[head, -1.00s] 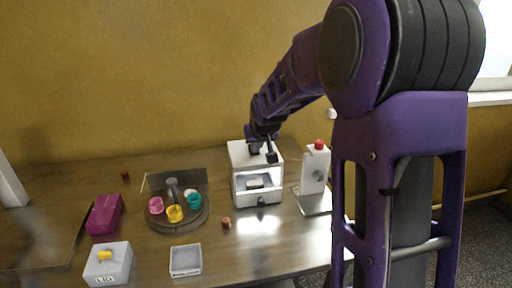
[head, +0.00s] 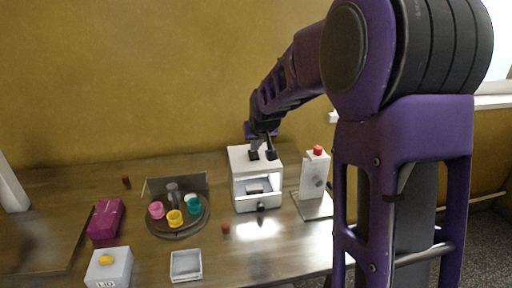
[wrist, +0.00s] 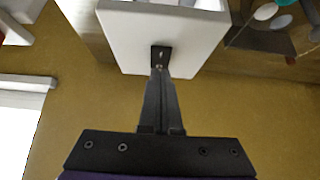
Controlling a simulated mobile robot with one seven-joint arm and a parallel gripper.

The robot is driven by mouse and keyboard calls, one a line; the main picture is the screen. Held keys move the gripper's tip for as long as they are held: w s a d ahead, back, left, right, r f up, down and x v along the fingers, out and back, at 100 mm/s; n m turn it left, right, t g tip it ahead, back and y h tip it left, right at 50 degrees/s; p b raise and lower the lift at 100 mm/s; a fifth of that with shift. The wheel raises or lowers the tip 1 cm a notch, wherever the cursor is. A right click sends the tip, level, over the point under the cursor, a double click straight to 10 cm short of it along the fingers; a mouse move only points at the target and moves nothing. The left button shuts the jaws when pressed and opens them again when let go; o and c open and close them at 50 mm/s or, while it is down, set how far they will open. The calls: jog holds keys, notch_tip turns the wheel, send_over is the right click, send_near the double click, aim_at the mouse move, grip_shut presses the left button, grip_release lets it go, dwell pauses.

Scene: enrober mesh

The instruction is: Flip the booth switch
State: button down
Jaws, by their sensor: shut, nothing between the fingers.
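The booth (head: 242,184) is a white box with a lit, open front, at the middle of the table in the head view. Its white top panel (wrist: 170,32) fills the upper middle of the wrist view. A small black switch fitting (wrist: 160,54) sits on that panel near its edge. My gripper (wrist: 160,72) is shut and empty, its two fingers pressed together, with the tips at the black fitting. They cover part of it, and I cannot tell whether they touch or which way the switch lies. In the head view my gripper (head: 255,150) is at the booth's top.
A stand with a red button (head: 317,151) is right of the booth. A round carousel (head: 178,229) with coloured cups, a magenta box (head: 105,219), a grey box with a yellow knob (head: 108,270) and a pale tray (head: 186,277) are to the left. The wall is close behind.

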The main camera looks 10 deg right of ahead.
aim_at(256, 164)
jog(key=v, duration=1.2)
jog(key=shift+s+f, duration=0.2)
jog(key=shift+s, duration=0.3)
